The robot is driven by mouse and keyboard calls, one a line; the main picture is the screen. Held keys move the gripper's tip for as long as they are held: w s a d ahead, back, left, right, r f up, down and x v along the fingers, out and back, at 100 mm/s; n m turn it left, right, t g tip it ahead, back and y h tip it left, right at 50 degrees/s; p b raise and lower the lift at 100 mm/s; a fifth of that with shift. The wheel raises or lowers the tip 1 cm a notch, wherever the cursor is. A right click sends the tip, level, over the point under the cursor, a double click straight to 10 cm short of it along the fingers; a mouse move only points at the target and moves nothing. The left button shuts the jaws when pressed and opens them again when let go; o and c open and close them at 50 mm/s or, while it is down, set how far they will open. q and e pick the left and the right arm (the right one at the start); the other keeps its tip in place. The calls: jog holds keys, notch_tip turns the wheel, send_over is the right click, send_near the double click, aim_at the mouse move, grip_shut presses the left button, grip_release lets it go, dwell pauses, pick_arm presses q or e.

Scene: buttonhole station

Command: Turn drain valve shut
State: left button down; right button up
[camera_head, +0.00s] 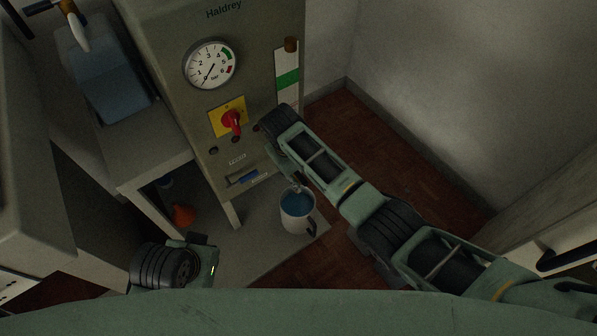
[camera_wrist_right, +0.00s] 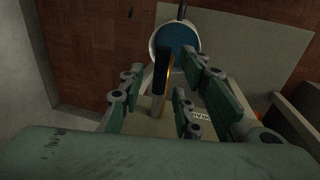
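The drain valve's dark, yellow-edged lever (camera_wrist_right: 163,72) stands between the fingers of my right gripper (camera_wrist_right: 161,88) in the right wrist view. The fingers are open on either side of it; I see a gap on the right, and contact is not clear. In the head view my right gripper (camera_head: 286,163) is at the lower right of the machine front (camera_head: 205,150) and hides the valve. A pale mug with blue liquid (camera_head: 297,205) stands below; it also shows in the wrist view (camera_wrist_right: 178,36). My left gripper (camera_head: 207,257) is low at the left, its fingers unclear.
The machine carries a pressure gauge (camera_head: 210,65), a red rotary switch (camera_head: 232,120) and a sight strip with a green band (camera_head: 288,77). A blue container (camera_head: 105,80) stands on a shelf at left. An orange item (camera_head: 183,214) lies beneath. Wooden floor is open at right.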

jog(key=shift+c, duration=0.4)
grip_shut()
